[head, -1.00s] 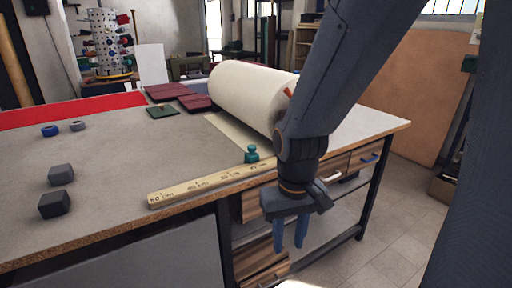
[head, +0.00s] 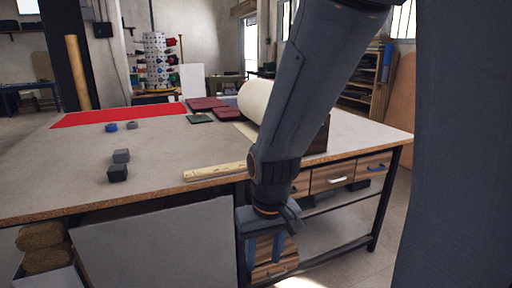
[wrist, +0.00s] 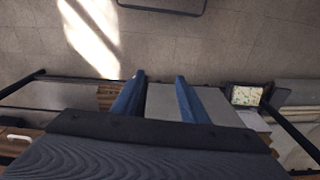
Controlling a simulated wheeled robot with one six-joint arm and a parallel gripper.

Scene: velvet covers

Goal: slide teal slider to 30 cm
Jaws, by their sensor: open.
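A pale wooden ruler (head: 214,172) with dark markings lies along the front edge of the grey workbench top in the head view. Its right part is hidden behind my arm. The teal slider does not show now; my arm covers that part of the ruler. My gripper (head: 263,254) hangs fingers down in front of the bench, below the level of its top, apart from the ruler. In the wrist view its blue fingers (wrist: 160,80) are spread with nothing between them, above the floor.
A cream roll (head: 255,100) and dark red folded cloths (head: 209,105) lie at the back. Drawers (head: 335,175) with handles are under the right side.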

